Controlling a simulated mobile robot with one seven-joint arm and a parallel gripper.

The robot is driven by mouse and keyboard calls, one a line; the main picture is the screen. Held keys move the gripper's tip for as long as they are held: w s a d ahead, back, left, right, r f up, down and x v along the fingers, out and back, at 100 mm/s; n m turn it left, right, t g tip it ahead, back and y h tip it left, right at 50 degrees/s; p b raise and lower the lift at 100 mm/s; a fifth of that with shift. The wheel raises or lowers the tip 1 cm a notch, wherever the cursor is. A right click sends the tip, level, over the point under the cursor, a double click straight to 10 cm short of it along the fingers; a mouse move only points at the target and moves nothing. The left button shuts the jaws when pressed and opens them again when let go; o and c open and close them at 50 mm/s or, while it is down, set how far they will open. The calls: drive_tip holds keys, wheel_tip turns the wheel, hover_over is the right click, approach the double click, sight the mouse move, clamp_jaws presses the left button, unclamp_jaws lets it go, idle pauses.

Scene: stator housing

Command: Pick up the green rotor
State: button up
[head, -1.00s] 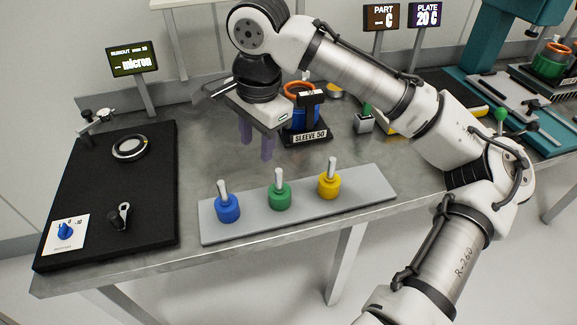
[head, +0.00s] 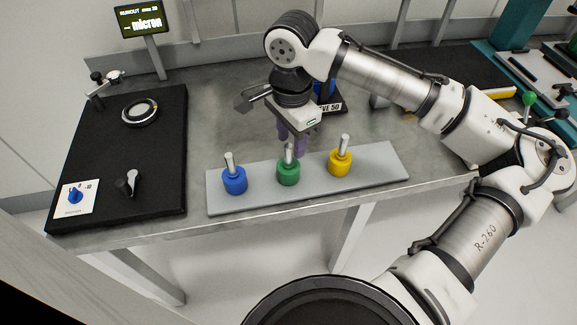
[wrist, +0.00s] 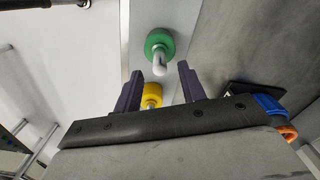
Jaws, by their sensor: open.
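The green rotor (head: 288,174) stands upright on the grey plate (head: 387,160), between the blue rotor (head: 234,181) and the yellow rotor (head: 340,163). A pale shaft rises from its top. My gripper (head: 291,150) is open and empty, its purple fingers pointing down just above and behind the green rotor. In the wrist view the green rotor (wrist: 160,38) lies just beyond the fingertips, its shaft end near the gap between them. The yellow rotor (wrist: 152,92) shows between the fingers there, partly hidden by the gripper body.
A black mat (head: 100,180) with a ring gauge (head: 140,112) and a blue knob (head: 75,195) lies at the left. The sleeve stand (head: 328,105) is behind my gripper, partly hidden. Bare bench surrounds the grey plate.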

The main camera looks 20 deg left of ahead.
sight(289, 162)
drive_tip(key=shift+s+a+f+p, duration=0.1)
drive_tip(key=shift+f+p, duration=0.1)
drive_tip(key=shift+f, duration=0.95)
drive_tip(key=shift+s+a+f+p, duration=0.1)
drive_tip(key=shift+f+p, duration=0.1)
drive_tip(key=shift+f, duration=0.9)
drive_tip(key=shift+c, duration=0.2)
clamp_jaws()
